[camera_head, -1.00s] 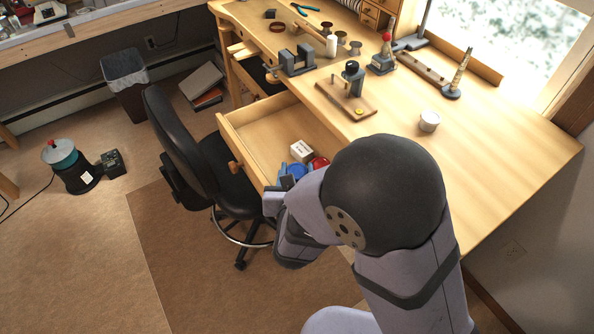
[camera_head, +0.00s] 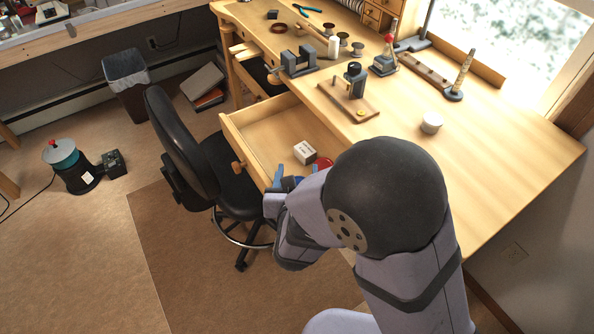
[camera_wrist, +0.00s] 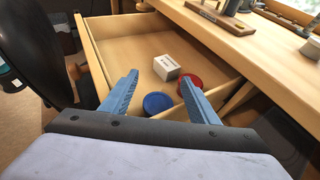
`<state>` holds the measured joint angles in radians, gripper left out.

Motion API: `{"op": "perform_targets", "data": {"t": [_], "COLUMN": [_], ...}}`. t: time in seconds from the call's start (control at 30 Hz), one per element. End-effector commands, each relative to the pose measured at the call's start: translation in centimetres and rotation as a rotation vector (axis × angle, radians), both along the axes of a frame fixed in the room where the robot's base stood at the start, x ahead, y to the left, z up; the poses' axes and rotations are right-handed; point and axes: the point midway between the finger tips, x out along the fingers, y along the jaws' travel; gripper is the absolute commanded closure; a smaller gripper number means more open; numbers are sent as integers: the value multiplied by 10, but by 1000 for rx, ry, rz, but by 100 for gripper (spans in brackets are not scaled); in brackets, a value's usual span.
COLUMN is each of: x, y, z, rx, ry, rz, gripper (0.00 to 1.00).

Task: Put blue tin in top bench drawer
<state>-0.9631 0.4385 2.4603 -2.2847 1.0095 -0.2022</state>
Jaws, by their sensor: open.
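The blue tin (camera_wrist: 158,103) lies in the open top drawer of the bench (camera_wrist: 112,53), near its front corner. In the head view my gripper and arm mostly hide it. My gripper (camera_wrist: 162,84) is open, its two blue fingers spread apart. In the wrist view the tin shows between the fingers, and neither finger is seen to hold it. In the head view the blue fingertips (camera_head: 291,178) show over the drawer's near end. A white box (camera_wrist: 166,67) and a red tin (camera_wrist: 191,84) lie beside the blue tin in the drawer.
The black chair (camera_head: 190,150) stands close to the drawer's left side. The bench top (camera_head: 480,160) holds a wooden stand with a tool (camera_head: 350,95), a white cup (camera_head: 431,122) and several tools. The drawer's far part is empty.

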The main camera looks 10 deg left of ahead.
Motion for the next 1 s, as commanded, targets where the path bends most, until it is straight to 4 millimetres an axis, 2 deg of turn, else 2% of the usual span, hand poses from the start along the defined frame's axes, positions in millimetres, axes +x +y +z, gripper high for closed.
{"op": "perform_targets", "data": {"t": [0.13, 0.3, 0.73, 0.9, 1.0], "x": [-4, -25, -46, -45, -45], "y": [-4, -6, -10, -10, -10], "z": [7, 15, 32, 63, 73], "rx": [-6, -1, -7, 1, 0], "ry": [10, 4, 4, 0, 0], "rz": [-6, -2, -1, -4, -3], "gripper": [41, 41, 41, 41, 41]}}
